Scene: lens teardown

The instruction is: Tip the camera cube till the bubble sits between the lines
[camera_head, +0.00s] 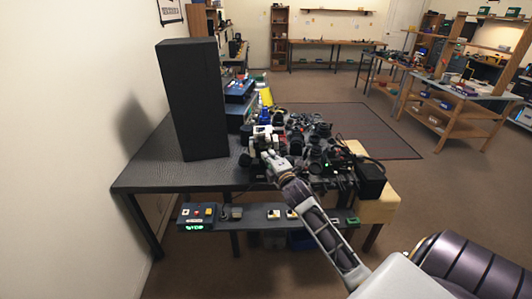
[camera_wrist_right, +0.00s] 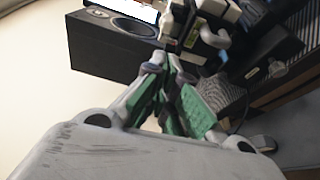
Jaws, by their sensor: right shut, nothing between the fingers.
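My right gripper (camera_head: 268,156) is shut and empty among the clutter at the near edge of the dark bench. In the right wrist view its green-padded fingers (camera_wrist_right: 166,66) come together just below a dark block with pale parts (camera_wrist_right: 205,32). A small yellow-green patch (camera_wrist_right: 191,38) shows on that block; it may be the level vial, but I cannot make out a bubble or lines. I cannot say for sure that this block is the camera cube. In the head view a white part (camera_head: 262,131) stands just beyond the gripper. My left gripper is out of view.
A tall black box (camera_head: 192,100) stands on the bench's left side. Dark lenses and parts (camera_head: 315,150) crowd the right side. A lower shelf (camera_head: 255,213) holds a control box with a green display (camera_head: 197,216). Bare bench top (camera_head: 155,168) lies at front left.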

